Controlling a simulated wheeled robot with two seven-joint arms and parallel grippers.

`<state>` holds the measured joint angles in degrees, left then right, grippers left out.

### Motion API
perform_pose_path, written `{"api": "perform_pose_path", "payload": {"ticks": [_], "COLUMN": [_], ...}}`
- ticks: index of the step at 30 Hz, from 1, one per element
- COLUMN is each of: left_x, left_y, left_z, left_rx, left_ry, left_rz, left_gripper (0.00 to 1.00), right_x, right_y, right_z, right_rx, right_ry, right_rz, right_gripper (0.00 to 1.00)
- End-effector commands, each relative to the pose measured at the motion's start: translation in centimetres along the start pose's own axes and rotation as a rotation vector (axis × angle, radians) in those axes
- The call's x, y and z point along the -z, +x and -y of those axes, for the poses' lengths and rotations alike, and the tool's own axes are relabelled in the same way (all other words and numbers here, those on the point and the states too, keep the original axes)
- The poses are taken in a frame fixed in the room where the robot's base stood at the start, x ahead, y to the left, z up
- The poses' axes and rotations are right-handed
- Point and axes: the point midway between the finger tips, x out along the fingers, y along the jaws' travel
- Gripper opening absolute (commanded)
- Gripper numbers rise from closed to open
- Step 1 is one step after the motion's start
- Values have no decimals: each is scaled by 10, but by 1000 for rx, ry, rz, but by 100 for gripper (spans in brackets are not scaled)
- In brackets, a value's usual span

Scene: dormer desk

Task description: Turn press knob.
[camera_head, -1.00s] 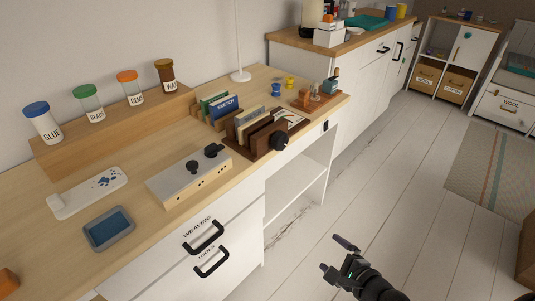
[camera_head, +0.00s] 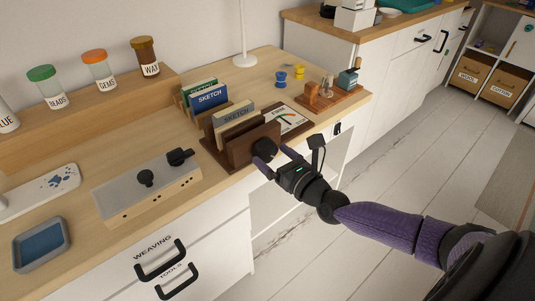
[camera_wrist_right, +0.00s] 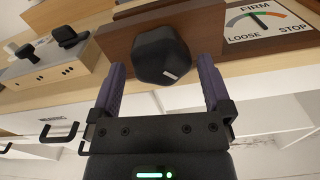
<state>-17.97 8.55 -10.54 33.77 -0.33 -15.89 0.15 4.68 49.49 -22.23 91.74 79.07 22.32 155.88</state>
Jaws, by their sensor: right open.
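The press is a dark brown wooden block (camera_head: 232,152) near the front edge of the desk, with pale boards between its plates. Its black faceted knob (camera_wrist_right: 162,54) faces the room and bears a small white mark; the knob also shows in the head view (camera_head: 265,149). My right gripper (camera_head: 272,160) is open at the knob. In the right wrist view its two purple fingers (camera_wrist_right: 161,85) stand to the left and right of the knob's lower part, with a gap on each side. A dial card (camera_wrist_right: 262,20) reading LOOSE, FIRM and STOP lies beside the press. My left gripper is not in view.
A grey box with black knobs (camera_head: 150,185) stands left of the press. Sketch books (camera_head: 209,97) stand behind it. A wooden stand (camera_head: 330,98) and yellow and blue spools (camera_head: 281,78) are to the right. Drawers with black handles (camera_head: 160,259) are below the desk.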

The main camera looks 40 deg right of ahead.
Motion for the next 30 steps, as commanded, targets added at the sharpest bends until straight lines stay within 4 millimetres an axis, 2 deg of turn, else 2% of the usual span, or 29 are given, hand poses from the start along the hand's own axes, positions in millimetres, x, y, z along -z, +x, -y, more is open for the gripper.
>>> {"api": "perform_pose_path", "payload": {"ticks": [3,6,14,24,30], "left_x": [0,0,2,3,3], "left_y": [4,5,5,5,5], "left_z": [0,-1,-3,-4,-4], "left_rx": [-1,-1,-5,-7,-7], "left_ry": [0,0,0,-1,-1], "left_rz": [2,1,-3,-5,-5], "left_gripper": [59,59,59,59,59], "right_x": [1,1,0,0,0], "right_y": [14,20,22,21,21], "right_z": [0,0,0,0,0], "right_rx": [1,0,0,0,0], "right_ry": [0,1,-1,-1,-16], "right_rz": [0,-1,-2,-2,-2], "right_gripper": [100,100,100,30,28]}}
